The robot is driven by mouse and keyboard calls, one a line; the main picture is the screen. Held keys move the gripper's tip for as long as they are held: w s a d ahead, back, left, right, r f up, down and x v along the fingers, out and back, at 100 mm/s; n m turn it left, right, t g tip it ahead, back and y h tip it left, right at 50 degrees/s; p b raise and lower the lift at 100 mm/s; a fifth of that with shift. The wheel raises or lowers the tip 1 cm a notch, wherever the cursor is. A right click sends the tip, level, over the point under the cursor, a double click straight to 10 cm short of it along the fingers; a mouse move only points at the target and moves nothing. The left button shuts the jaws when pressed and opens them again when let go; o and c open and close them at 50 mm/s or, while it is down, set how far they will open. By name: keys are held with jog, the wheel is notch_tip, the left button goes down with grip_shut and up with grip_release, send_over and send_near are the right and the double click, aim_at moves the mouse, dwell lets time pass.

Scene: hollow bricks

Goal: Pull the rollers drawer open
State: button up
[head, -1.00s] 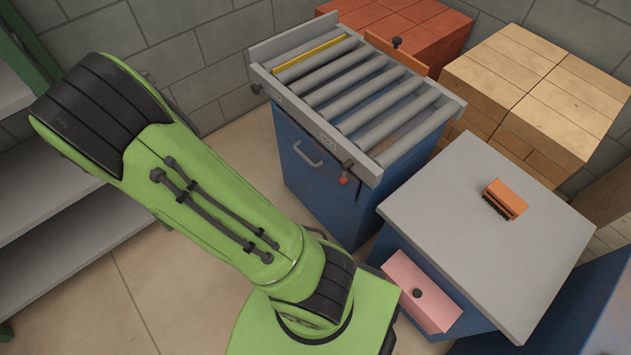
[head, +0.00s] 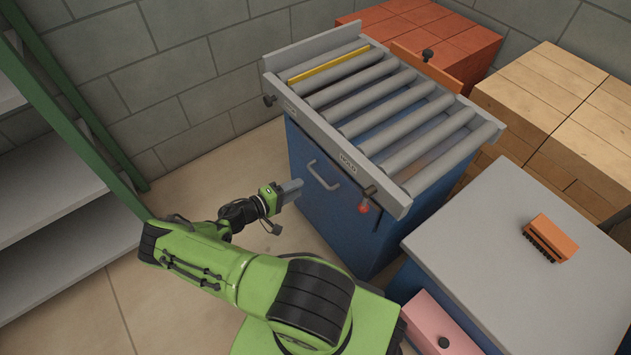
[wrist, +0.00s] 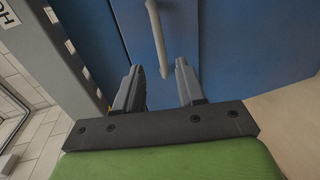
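The rollers drawer (head: 308,190) is a blue front in the cabinet under the grey roller top. Its grey bar handle (head: 323,176) sticks out from the front, and the handle (wrist: 157,38) also shows in the wrist view. My gripper (head: 294,189) is just left of the handle, pointing at the drawer front. In the wrist view my gripper (wrist: 158,76) has its two grey fingers apart, with nothing between them. The handle lies ahead of the gap between the fingertips, and I see no contact.
Grey shelves (head: 50,190) stand left. Floor before the drawer is clear.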

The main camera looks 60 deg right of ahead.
jog(key=b+x, duration=0.1)
jog(key=x, duration=0.7)
jog(key=shift+d, duration=0.2)
jog(key=shift+s, duration=0.15)
grip_shut()
